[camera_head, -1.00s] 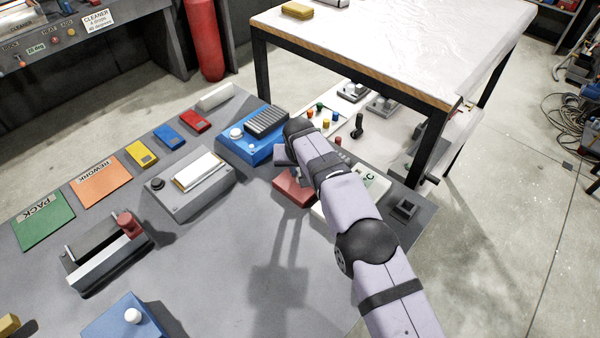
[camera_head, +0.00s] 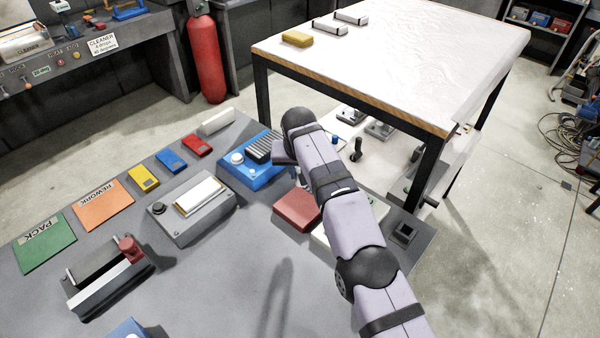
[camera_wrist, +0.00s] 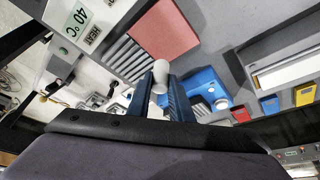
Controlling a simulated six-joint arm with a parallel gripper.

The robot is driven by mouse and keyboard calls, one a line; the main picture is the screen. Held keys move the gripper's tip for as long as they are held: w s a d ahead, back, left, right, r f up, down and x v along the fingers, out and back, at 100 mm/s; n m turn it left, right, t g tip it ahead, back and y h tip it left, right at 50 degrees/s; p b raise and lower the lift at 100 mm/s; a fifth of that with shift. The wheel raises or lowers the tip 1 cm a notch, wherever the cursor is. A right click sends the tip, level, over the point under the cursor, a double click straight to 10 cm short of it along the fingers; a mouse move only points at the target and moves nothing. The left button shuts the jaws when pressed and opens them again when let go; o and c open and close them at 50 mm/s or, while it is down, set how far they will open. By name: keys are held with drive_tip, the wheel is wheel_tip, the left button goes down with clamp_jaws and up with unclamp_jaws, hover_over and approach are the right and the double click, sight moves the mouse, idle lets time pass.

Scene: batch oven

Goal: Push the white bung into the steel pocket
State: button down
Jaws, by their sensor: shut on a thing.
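The white bung (camera_wrist: 160,74) is between the tips of my gripper (camera_wrist: 163,88) in the wrist view, and the jaws are shut on it. It is held clear of the table. A small grey square block with a dark square opening (camera_head: 404,233) sits at the bench's right edge. It looks like the steel pocket, but I cannot be sure.
A red block (camera_head: 297,209) and a blue device (camera_head: 250,172) lie below my wrist. A grey unit with a white top (camera_head: 190,212) stands to the left. The bench's front middle is clear.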

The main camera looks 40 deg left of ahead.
drive_tip(key=shift+w, duration=0.1)
drive_tip(key=shift+w+d, duration=0.2)
drive_tip(key=shift+w, duration=0.05)
drive_tip(key=w+d+f, duration=0.1)
drive_tip(key=w+d, duration=0.3)
drive_tip(key=d, duration=0.5)
drive_tip(key=w+d+f+b, duration=0.1)
drive_tip(key=w+d, duration=0.4)
drive_tip(key=d, duration=0.5)
drive_tip(key=w+d+f+m, duration=0.1)
drive_tip(key=w+d, duration=0.3)
drive_tip(key=d, duration=0.5)
drive_tip(key=shift+w+d+f+b, duration=0.15)
drive_tip(key=shift+d+f+b, duration=0.2)
drive_tip(key=shift+f, duration=0.2)
drive_tip(key=shift+f, duration=0.3)
drive_tip(key=shift+f+b, duration=1.9)
drive_tip(key=shift+f, duration=0.55)
drive_tip(key=shift+f+b, duration=0.75)
drive_tip(key=shift+f, duration=0.4)
